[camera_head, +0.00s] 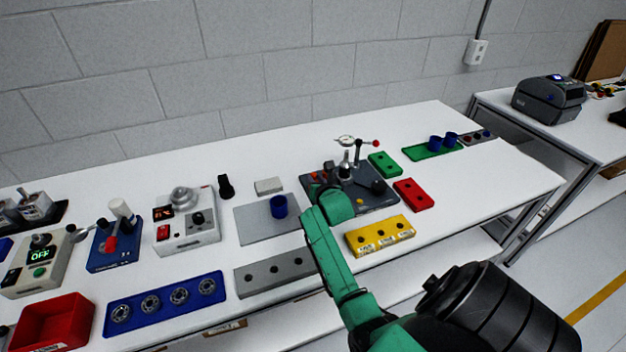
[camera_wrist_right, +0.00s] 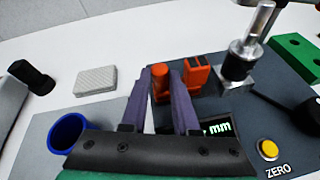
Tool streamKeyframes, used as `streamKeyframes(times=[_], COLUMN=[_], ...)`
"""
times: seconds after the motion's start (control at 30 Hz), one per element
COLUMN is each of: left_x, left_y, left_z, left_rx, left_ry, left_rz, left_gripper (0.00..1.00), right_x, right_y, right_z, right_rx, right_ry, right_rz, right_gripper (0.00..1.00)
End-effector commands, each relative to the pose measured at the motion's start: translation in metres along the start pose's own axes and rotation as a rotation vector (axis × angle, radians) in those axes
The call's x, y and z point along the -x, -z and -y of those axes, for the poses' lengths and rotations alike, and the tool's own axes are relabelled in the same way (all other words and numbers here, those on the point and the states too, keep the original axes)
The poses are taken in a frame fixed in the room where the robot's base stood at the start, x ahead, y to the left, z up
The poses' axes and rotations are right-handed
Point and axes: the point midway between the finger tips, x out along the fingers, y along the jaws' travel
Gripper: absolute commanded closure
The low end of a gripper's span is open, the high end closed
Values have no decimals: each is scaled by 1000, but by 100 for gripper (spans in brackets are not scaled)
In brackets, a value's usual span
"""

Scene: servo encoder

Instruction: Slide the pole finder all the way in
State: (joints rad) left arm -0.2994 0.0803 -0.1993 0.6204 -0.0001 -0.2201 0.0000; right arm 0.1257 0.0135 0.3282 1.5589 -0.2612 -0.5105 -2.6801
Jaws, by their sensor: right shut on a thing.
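An orange round-topped piece (camera_wrist_right: 160,78), which I take to be the pole finder, stands on the dark grey fixture (camera_head: 378,201). My right gripper (camera_wrist_right: 160,88) is shut on it, with a purple-grey finger on each side. An upright orange slotted block (camera_wrist_right: 197,73) is just right of it. In the head view my right gripper (camera_head: 318,186) is over the fixture's left part, and its hand hides most of the orange pieces. The piece's lower end and how far in it sits are hidden. My left gripper is not in view.
On the fixture are a metal post (camera_wrist_right: 248,48), a yellow ZERO button (camera_wrist_right: 268,149) and a display partly hidden by my gripper. A blue cup (camera_head: 279,206) on a grey plate (camera_head: 258,228) is close at left. A yellow block (camera_head: 380,234) lies in front.

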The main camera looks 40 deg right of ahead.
Motion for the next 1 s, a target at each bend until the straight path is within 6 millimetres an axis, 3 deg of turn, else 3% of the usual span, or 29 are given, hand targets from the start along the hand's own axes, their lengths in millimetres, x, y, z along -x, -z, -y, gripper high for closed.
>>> streamKeyframes(times=[0.2,0.5,0.53,0.57,0.87,1.0], left_x=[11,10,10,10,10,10], left_y=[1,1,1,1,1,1], left_z=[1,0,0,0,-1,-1], left_rx=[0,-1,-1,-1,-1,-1], left_ry=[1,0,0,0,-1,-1], left_rz=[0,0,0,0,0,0], left_gripper=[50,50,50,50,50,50], right_x=[-2,-2,-2,-2,-2,8], right_y=[-9,-8,-8,-8,-8,-7], right_z=[24,28,28,28,28,28], right_rx=[9,3,4,3,3,5], right_ry=[1,2,2,2,1,2], right_rz=[2,1,2,2,0,-1], right_gripper=[100,100,68,59,59,59])
